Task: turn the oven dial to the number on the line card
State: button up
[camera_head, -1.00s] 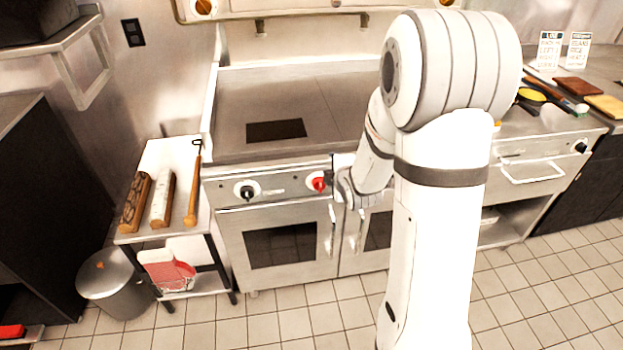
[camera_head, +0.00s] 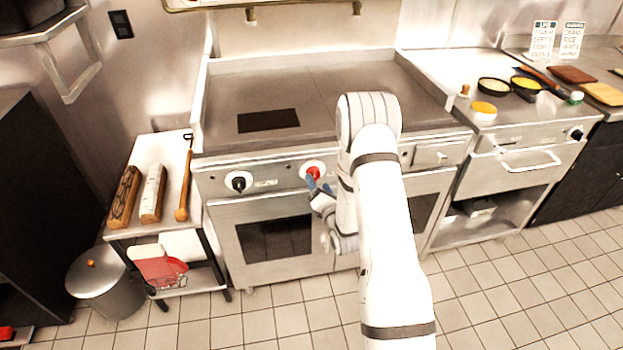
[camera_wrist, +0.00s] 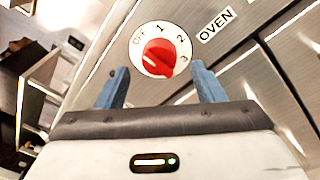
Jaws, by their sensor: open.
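The red oven dial (camera_head: 314,172) sits on a white disc on the range's front panel. In the wrist view the dial (camera_wrist: 158,57) shows OFF, 1, 2 and 3 around it and an OVEN label to its right. Which mark the knob points to is not clear. My gripper (camera_head: 316,190) is just in front of and below the dial. In the wrist view my gripper's (camera_wrist: 160,72) blue fingers are open, one on each side of the dial, with nothing held. The line card (camera_head: 543,39) stands at the back right; its small text is not readable.
A black knob (camera_head: 238,182) is left of the dial on the same panel. A second card (camera_head: 571,40) stands beside the line card. A side table (camera_head: 150,220) with rolling pins is at left. Pans (camera_head: 494,86) sit on the right counter. The cooktop (camera_head: 330,100) is mostly clear.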

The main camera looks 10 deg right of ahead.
aim_at(316, 179)
jog(key=shift+w+a, duration=0.2)
jog(key=shift+w, duration=1.4)
jog(key=shift+c, duration=0.2)
